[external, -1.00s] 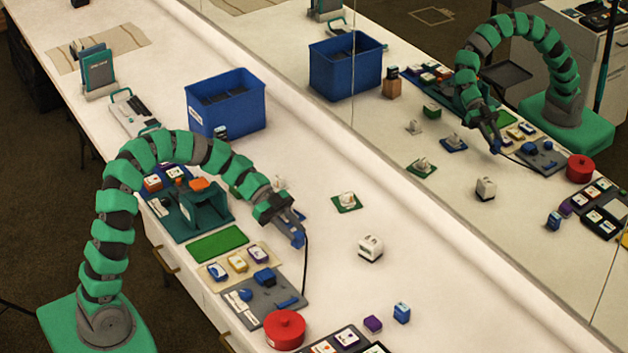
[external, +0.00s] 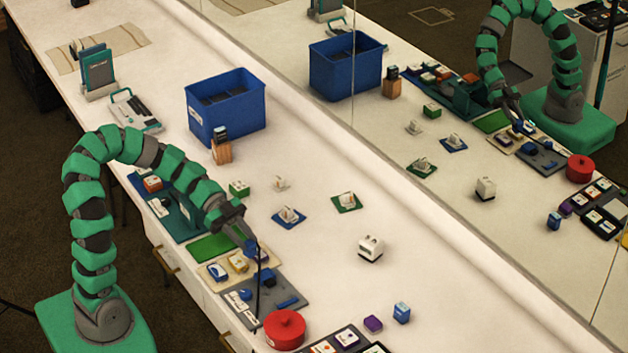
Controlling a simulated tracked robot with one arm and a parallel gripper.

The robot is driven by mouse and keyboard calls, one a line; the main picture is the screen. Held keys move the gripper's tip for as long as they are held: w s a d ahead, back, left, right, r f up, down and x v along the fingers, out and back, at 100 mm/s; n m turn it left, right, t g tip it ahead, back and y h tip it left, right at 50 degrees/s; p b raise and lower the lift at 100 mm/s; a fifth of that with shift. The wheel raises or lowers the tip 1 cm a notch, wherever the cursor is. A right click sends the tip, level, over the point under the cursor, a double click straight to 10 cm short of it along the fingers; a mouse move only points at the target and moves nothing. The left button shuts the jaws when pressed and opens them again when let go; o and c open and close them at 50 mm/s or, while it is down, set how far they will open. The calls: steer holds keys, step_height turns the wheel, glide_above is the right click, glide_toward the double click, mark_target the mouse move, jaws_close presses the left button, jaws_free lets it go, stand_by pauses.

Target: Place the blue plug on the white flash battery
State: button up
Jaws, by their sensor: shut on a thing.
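My gripper (external: 247,241) is shut on the blue plug (external: 252,248), with a dark cable hanging from it. It holds the plug over the beige mat's right end, near the grey board; whether the plug touches anything is unclear. Small battery-like blocks lie on the beige mat: one blue-edged with a white top (external: 217,271) and one yellow (external: 238,262). Another there is mostly hidden by my gripper and plug. I cannot tell which thing is the white flash battery.
A grey board (external: 268,312) with blue parts and a round red container (external: 285,328) lie in front. A green mat (external: 217,246) is left of the gripper. A blue bin (external: 226,103) stands behind. A mirror along the right repeats the scene.

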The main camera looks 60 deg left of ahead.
steer(key=shift+s+a+r, duration=0.1)
steer(key=shift+s+a, duration=0.1)
steer(key=shift+s, duration=0.8)
